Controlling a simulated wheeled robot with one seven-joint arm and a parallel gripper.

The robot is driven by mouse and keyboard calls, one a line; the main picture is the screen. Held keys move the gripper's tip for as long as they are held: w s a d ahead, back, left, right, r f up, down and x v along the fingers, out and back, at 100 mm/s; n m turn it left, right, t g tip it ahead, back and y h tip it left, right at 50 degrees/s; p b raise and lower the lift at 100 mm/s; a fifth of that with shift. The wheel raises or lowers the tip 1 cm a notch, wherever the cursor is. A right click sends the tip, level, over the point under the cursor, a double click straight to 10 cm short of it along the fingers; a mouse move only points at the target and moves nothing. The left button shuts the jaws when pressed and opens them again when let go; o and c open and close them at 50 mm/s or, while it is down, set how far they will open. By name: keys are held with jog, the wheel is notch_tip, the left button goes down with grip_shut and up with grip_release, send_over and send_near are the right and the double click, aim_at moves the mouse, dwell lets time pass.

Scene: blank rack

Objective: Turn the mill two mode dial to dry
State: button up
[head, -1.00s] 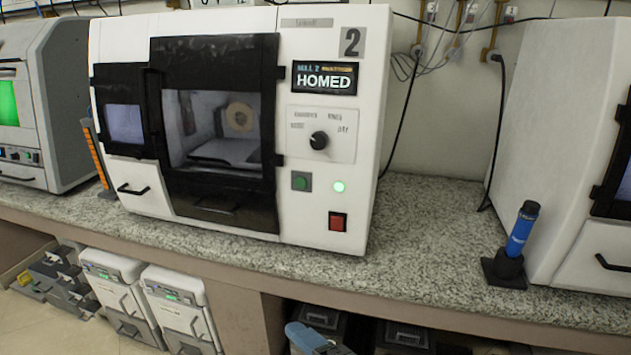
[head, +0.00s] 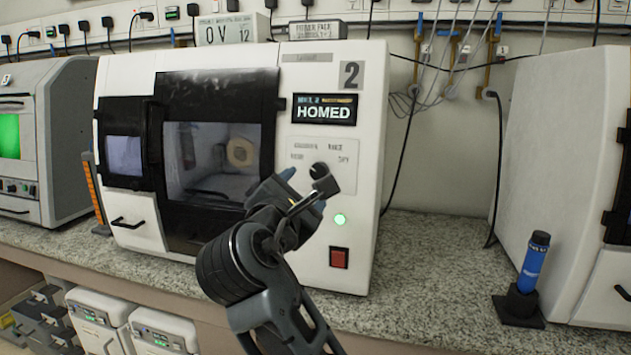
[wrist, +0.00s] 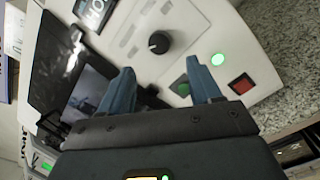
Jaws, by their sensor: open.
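Mill two is the white machine (head: 352,225) marked 2, with a screen (head: 323,109) reading HOMED. Its black mode dial (head: 319,170) sits on a pale label panel below the screen. In the head view my gripper's dark end partly covers the area just below the dial. The dial also shows whole in the wrist view (wrist: 159,42), above and between my blue fingertips. My gripper (wrist: 166,78) is open and empty, apart from the dial. I cannot read where the dial points. The green button (wrist: 183,88) shows between the fingers in the wrist view.
A lit green lamp (head: 340,219) and a red button (head: 339,257) are below the dial on the panel. A blue cylinder in a black stand (head: 535,262) is at the right on the granite counter (head: 430,260). Another white machine (head: 560,150) stands at the right.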

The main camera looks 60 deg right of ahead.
aim_at(318, 172)
jog(key=x, duration=0.8)
jog(key=shift+s+r, duration=0.1)
jog(key=c, duration=1)
